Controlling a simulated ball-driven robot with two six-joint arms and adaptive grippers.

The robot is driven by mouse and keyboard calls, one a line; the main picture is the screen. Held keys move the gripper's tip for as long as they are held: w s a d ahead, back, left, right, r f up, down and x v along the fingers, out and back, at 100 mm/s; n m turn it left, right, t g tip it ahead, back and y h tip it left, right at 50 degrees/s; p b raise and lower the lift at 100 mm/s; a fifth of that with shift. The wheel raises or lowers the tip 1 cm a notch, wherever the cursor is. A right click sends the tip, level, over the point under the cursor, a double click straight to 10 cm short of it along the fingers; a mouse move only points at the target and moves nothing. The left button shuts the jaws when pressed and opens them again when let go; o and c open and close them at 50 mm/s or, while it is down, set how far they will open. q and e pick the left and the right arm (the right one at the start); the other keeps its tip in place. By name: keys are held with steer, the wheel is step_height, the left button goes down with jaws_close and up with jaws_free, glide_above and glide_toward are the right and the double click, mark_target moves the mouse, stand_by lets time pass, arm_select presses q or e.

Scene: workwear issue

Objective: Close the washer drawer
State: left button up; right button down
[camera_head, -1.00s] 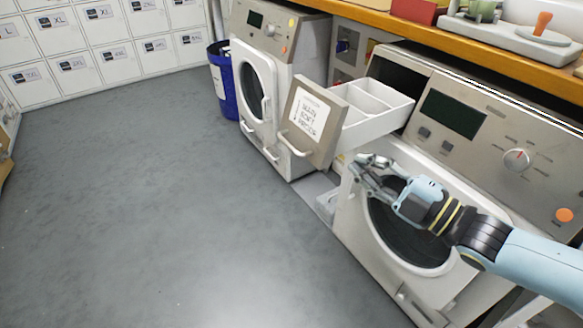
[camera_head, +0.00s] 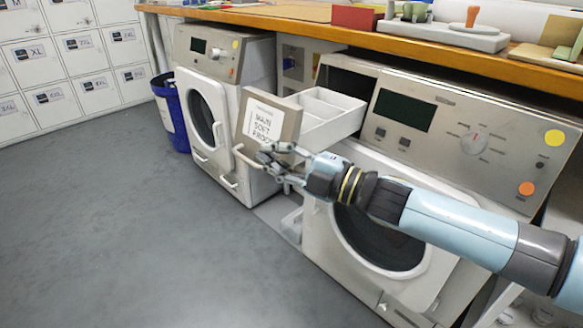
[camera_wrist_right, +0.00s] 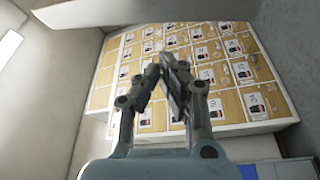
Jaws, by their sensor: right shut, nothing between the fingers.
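The washer drawer (camera_head: 325,117) is pulled out of the right washer (camera_head: 470,150), at its upper left. It is a white compartmented tray with a beige front (camera_head: 287,118), a handle and a label reading "MAIN SOFT PROOF". My right gripper (camera_head: 268,160) overlaps the lower part of the drawer front in the head view, near the handle (camera_head: 236,165). I cannot tell whether it touches. In the right wrist view its fingers (camera_wrist_right: 164,72) are together and empty. My right arm crosses in front of the round washer door. My left gripper is not in view.
A second washer (camera_head: 205,115) with a closed door stands to the left, with a blue bin (camera_head: 172,118) beside it. A wooden counter (camera_head: 370,38) runs above the machines. White lockers (camera_head: 60,60) line the back. The grey floor (camera_head: 120,240) is clear.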

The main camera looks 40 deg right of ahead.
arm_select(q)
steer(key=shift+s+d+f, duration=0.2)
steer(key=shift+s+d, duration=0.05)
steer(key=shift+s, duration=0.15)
arm_select(e)
steer(key=shift+d+f, duration=0.3)
steer(key=shift+d, duration=0.5)
steer(key=shift+d+f, duration=0.3)
steer(key=shift+d, duration=0.5)
